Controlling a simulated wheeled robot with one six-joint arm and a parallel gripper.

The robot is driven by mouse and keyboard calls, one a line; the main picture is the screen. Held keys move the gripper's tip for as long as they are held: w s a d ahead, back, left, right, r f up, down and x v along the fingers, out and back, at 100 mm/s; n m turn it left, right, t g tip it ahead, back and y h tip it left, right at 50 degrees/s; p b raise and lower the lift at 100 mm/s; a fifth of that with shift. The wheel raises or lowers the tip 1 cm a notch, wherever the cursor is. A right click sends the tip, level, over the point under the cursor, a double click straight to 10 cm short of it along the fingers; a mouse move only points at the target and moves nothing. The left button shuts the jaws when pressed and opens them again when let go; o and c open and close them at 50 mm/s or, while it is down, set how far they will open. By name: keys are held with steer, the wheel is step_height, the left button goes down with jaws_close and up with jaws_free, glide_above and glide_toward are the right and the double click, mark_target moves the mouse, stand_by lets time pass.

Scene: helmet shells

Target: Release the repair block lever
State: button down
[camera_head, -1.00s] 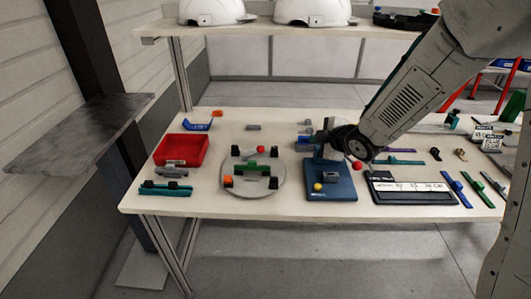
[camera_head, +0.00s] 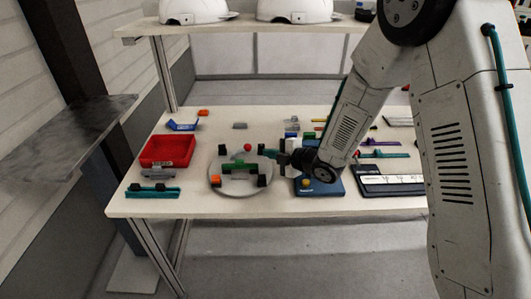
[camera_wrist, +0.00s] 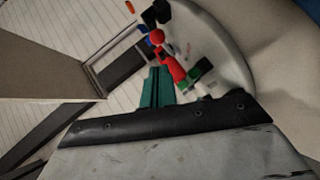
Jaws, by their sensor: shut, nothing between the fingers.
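In the head view, a round grey plate (camera_head: 240,182) on the table carries a green block (camera_head: 239,166), black and orange end pieces, and a red knob (camera_head: 248,147). My gripper (camera_head: 277,158) is shut and empty at the plate's right edge, pointing left; I cannot tell whether it touches anything. A blue block (camera_head: 333,187) with a yellow ball (camera_head: 306,183) lies under my wrist and is partly hidden. I cannot tell which of these is the repair block. The wrist view shows the plate (camera_wrist: 222,42) tilted, with red and green parts on it.
A red tray (camera_head: 167,150) and a teal clamp-like piece (camera_head: 152,191) lie at the left. A dark case (camera_head: 392,182) sits right of the blue block. White helmets (camera_head: 294,10) stand on the shelf behind.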

mark_target(249, 146)
steer(key=x, duration=0.8)
steer(key=shift+f, duration=0.1)
steer(key=shift+w, duration=0.85)
steer(key=shift+w+a, duration=0.1)
steer(key=shift+w, duration=0.8)
step_height(249, 146, up, 4)
steer(key=s+d, duration=0.1)
steer(key=s, duration=0.4)
steer(key=s+d, duration=0.1)
steer(key=s, duration=0.4)
steer(key=s+d+r, duration=0.1)
steer(key=s+d, duration=0.1)
steer(key=s, duration=0.3)
steer(key=shift+s, duration=0.15)
